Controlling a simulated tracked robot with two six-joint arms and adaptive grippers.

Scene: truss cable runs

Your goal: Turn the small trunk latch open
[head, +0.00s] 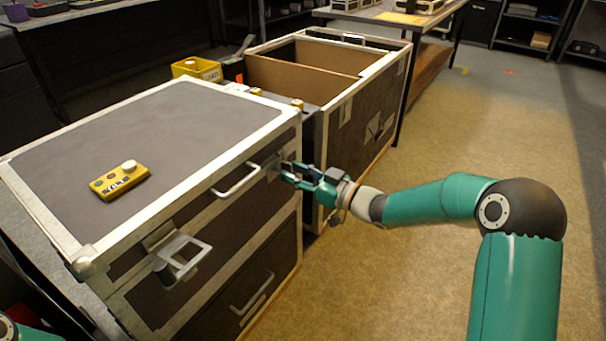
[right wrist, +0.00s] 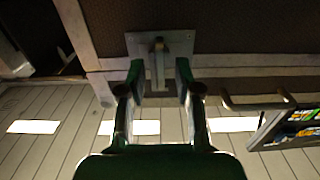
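The trunk (head: 150,120) is a dark case with pale metal edges, seen at left in the head view. Its small latch (right wrist: 159,48) is a square metal plate with a narrow upright lever, seen in the right wrist view. In the head view the latch is mostly hidden behind my fingers at the trunk's right front. My right gripper (head: 291,172) is in front of it. In the right wrist view this gripper (right wrist: 160,78) is open, one finger on each side of the lever; I cannot tell whether they touch it. My left gripper is not in view.
A larger framed latch (head: 181,254) and a bar handle (head: 238,180) stick out from the trunk's front. A yellow control box (head: 119,181) lies on the lid. An open case (head: 362,112) stands close behind. The floor (head: 430,150) at right is clear.

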